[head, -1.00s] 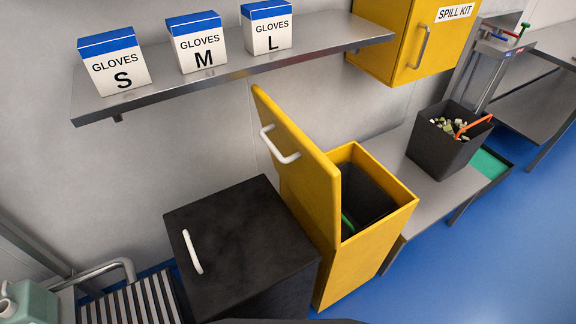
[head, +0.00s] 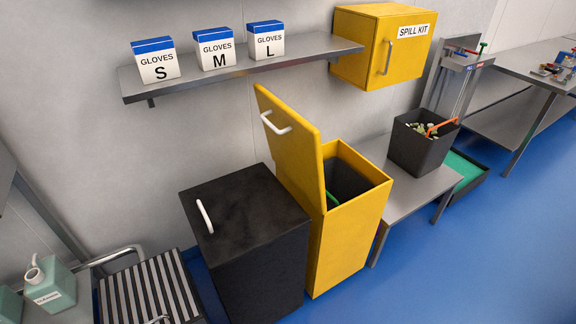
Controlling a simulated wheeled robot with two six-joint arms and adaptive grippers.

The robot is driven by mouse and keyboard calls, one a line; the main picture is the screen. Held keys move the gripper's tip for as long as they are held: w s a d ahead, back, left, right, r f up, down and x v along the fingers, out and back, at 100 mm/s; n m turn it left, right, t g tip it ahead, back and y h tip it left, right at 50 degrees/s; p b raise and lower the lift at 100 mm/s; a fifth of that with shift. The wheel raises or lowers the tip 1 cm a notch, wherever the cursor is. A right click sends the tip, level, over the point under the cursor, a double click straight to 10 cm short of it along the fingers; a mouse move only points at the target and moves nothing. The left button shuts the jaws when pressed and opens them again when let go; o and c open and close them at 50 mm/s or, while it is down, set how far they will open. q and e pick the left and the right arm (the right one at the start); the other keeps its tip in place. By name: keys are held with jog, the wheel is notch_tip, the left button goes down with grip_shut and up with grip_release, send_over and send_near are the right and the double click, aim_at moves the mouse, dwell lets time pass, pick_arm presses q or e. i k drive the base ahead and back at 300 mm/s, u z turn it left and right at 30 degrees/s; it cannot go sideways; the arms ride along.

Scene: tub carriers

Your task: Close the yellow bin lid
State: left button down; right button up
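The yellow bin (head: 345,240) stands on the blue floor, right of a black bin. Its yellow lid (head: 289,143) is open, raised and tilted up on the bin's left side. A white handle (head: 274,123) is on the lid's face near its upper end. Something green (head: 332,198) shows inside the dark interior of the bin. Neither of my grippers is in the head view.
The black bin (head: 246,243) has a shut lid with a white handle. A glove-box shelf (head: 240,68) and a yellow spill kit cabinet (head: 381,47) hang above. A low bench (head: 402,190) holds a dark tub (head: 418,148). The floor in front is clear.

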aim_at(294, 145)
jog(key=z, duration=0.15)
jog(key=k, duration=0.15)
jog(key=z, duration=0.15)
jog(key=i, duration=0.6)
jog(key=z, duration=0.5)
